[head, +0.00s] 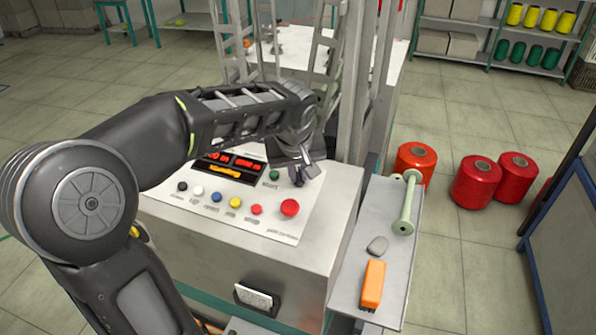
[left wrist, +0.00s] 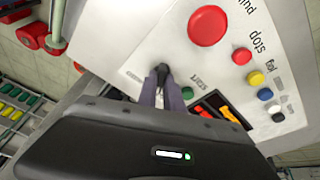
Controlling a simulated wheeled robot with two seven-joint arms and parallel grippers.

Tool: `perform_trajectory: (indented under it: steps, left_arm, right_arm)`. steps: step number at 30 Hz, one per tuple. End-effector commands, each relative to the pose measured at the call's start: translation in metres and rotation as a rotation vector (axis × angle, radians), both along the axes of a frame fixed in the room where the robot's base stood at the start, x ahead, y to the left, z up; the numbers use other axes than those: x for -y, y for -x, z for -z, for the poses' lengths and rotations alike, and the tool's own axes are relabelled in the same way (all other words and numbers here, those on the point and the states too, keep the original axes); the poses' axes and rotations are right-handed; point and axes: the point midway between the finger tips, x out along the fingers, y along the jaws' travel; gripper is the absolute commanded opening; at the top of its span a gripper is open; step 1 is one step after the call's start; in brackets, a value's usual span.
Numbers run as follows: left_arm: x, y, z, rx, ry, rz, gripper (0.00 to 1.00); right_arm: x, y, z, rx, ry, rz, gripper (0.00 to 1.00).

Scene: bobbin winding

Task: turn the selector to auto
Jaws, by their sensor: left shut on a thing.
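The control panel (head: 262,220) is the sloped pale top of a grey machine box. My left gripper (head: 299,172) is over its upper right part, beside the green start button (head: 274,175). In the left wrist view, the fingers (left wrist: 163,82) are shut on a small dark knob, the selector (left wrist: 161,69), at the panel. The fingers cover much of the selector, and I cannot read its setting or marks. My right gripper is not in view.
A red button (head: 290,207) and a row of smaller coloured buttons lie below the gripper. A lit red display (head: 230,165) is to the left. A side shelf (head: 386,249) carries a pale green bobbin (head: 407,203) and an orange tool (head: 373,284). Red thread cones (head: 475,182) stand on the floor.

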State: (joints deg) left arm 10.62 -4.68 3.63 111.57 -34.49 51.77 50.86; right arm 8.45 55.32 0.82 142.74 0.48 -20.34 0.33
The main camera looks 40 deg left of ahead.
Motion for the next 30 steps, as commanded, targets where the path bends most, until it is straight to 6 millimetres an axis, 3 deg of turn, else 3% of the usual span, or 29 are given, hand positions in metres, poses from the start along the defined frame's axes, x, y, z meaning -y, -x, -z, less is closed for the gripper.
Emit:
perform_trajectory:
  steps: [17,30]
  left_arm:
    - [0.000,0.000,0.000,-0.001,-0.004,0.020,0.00]
    - [-0.001,0.000,0.001,-0.011,-0.051,0.237,0.00]
  right_arm:
    - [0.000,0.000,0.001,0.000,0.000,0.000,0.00]
    - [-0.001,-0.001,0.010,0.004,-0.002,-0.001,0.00]
